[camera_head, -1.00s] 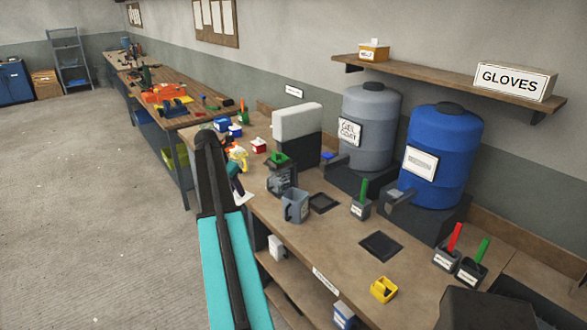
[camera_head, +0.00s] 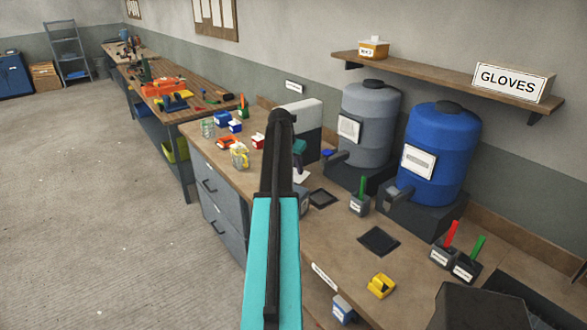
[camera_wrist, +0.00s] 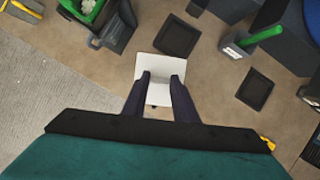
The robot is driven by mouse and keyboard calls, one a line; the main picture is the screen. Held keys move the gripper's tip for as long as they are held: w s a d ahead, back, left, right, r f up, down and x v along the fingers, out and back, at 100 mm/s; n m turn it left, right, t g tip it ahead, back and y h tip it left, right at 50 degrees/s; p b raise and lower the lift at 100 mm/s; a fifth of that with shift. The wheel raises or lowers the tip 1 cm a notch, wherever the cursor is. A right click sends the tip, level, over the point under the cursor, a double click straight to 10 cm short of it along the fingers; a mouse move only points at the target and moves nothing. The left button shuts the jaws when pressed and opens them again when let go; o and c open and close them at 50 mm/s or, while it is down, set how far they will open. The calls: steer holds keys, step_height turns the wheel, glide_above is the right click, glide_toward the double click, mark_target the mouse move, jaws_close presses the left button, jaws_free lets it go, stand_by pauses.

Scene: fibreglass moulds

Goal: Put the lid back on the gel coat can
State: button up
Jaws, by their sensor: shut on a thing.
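In the wrist view my gripper (camera_wrist: 160,80) is shut on a flat white square piece (camera_wrist: 158,65), held between the two dark fingers over the bench. The piece also shows in the head view (camera_head: 302,176), just right of my arm. I cannot tell whether it is the lid. A grey drum (camera_head: 370,120) stands on a dark stand at the back of the bench, with a dark cap on top. Its label is unreadable now but read GEL COAT in the earlier frame. I make out no separate open can; my arm hides part of the bench.
A blue drum (camera_head: 440,160) stands right of the grey one. Dark square mats lie on the bench, one at its middle (camera_head: 379,241). A holder with a green handle (camera_head: 360,198) stands near the drums. A yellow item (camera_head: 381,286) lies near the front edge.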

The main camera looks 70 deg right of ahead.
mark_target(295, 181)
steer(key=shift+f, duration=0.1)
steer(key=shift+f+b, duration=1.4)
steer(key=shift+f, duration=1.7)
steer(key=shift+f+p, duration=0.15)
steer(key=shift+p, duration=0.2)
stand_by(1.9)
steer(key=o, duration=1.2)
steer(key=shift+o, duration=0.2)
